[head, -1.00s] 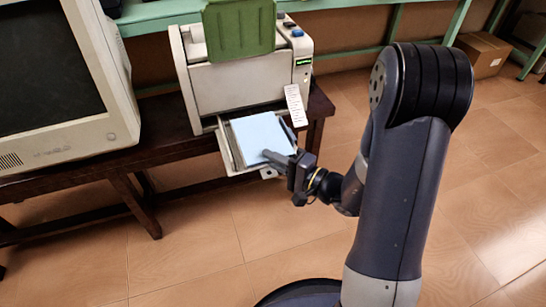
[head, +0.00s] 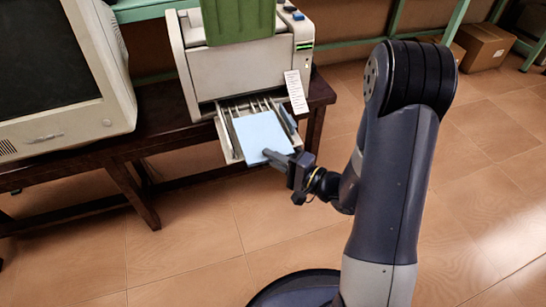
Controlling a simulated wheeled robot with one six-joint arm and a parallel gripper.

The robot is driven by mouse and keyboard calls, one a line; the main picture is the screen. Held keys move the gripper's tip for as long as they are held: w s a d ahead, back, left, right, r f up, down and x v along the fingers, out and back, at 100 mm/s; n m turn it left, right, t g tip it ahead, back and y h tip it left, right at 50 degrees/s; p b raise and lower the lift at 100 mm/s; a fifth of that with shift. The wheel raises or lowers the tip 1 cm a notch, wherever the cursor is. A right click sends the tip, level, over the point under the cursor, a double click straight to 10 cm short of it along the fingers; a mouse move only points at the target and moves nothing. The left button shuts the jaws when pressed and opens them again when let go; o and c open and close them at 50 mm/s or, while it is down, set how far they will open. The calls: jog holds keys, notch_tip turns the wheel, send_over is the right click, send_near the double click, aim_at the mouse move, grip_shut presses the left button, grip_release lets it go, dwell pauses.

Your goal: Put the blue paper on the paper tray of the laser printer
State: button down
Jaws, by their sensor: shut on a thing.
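The light blue paper (head: 258,134) is over the front part of the extended paper tray (head: 226,138) of the laser printer (head: 243,73). The tray's ribbed back part shows behind the paper. My gripper (head: 272,154) is shut on the paper's near edge, at its lower right corner. The paper lies flat and level with the tray; I cannot tell whether it touches the tray floor. The fingertip under the paper is hidden.
The printer stands on a dark wooden table (head: 90,160), with a green part (head: 238,20) on top and a white label (head: 296,91) hanging at its right. A CRT monitor (head: 65,80) stands at left. Cardboard boxes (head: 485,45) lie at back right. The tiled floor is open in front.

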jog(key=shift+f+b, duration=0.65)
jog(key=shift+b, duration=0.1)
jog(key=c, duration=1.4)
grip_release()
jog(key=p+v, duration=0.1)
jog(key=v, duration=1)
